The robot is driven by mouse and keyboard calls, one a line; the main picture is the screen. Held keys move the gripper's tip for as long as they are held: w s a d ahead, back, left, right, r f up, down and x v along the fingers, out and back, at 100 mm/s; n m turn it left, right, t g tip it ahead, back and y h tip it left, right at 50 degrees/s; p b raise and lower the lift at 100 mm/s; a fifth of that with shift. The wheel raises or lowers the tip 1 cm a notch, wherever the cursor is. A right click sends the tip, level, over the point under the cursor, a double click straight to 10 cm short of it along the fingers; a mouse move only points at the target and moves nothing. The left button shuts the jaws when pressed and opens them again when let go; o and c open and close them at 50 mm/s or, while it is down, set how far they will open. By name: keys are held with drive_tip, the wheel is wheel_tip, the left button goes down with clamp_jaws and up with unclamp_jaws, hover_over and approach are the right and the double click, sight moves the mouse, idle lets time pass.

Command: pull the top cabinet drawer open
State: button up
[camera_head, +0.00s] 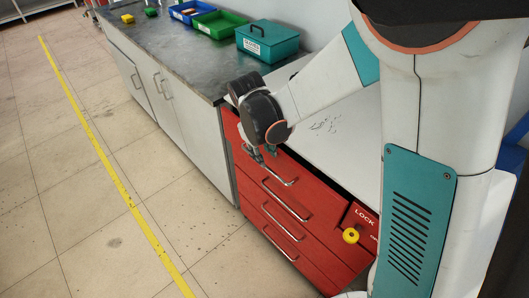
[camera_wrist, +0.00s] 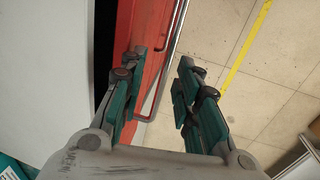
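The red cabinet (camera_head: 262,222) has several stacked drawers with silver bar handles. The top drawer (camera_head: 309,178) has its handle (camera_head: 279,177) just below my gripper (camera_head: 264,153). A narrow dark gap runs between the drawer's top edge and the white worktop. In the wrist view, my gripper (camera_wrist: 160,88) is open, fingers spread.
A red lock panel with a yellow knob (camera_head: 350,236) is at the cabinet's right end. A grey counter (camera_head: 180,55) on the left holds a teal box (camera_head: 267,42) and green and blue bins. The floor (camera_head: 120,200) in front of the drawers is clear, with a yellow line.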

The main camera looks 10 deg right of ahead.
wheel_tip(320, 180, up, 12)
drive_tip(key=s+a+p, duration=0.1)
drive_tip(key=a+p, duration=0.1)
drive_tip(key=p, duration=0.6)
drive_tip(key=shift+s, duration=0.15)
idle(0.6)
drive_tip(key=shift+d, duration=0.1)
idle(0.6)
drive_tip(key=d+r+m+t, duration=0.1)
drive_tip(key=d+r+m, duration=0.2)
drive_tip(key=d, duration=0.3)
drive_tip(key=s+d+r+m+t+y+b, duration=0.1)
drive_tip(key=s+d+r+m+t+b, duration=0.1)
drive_tip(key=s, duration=0.6)
drive_tip(key=s+d+r+m+t+b, duration=0.1)
drive_tip(key=s+d+r+t+b, duration=0.2)
drive_tip(key=s+d, duration=0.2)
drive_tip(key=s, duration=0.3)
drive_tip(key=shift+s+m+y, duration=0.4)
drive_tip(key=shift+d, duration=0.15)
